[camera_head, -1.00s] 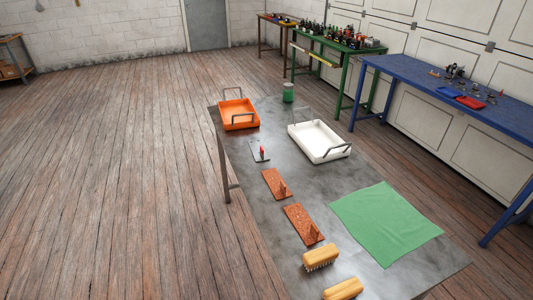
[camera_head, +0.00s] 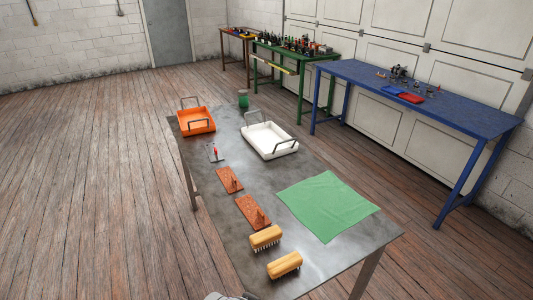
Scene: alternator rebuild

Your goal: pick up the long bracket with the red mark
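A small grey metal bracket (camera_head: 214,153) with a red mark on its upright part lies on the grey metal table, below the orange tray. Two rust-brown brackets lie nearer: a smaller one (camera_head: 229,181) and a longer one (camera_head: 252,211), each a flat plate with an upright piece. I cannot make out a red mark on either, as their whole surface is reddish brown. Neither of my grippers shows clearly. Only a small pale shape pokes in at the bottom edge, and I cannot tell what it is.
The metal table (camera_head: 331,250) also bears an orange tray (camera_head: 197,124), a white tray (camera_head: 270,142), a green can (camera_head: 243,101), a green cloth (camera_head: 327,205) and two brushes (camera_head: 265,238) (camera_head: 284,265). A blue workbench (camera_head: 440,106) stands at right. Floor is free at left.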

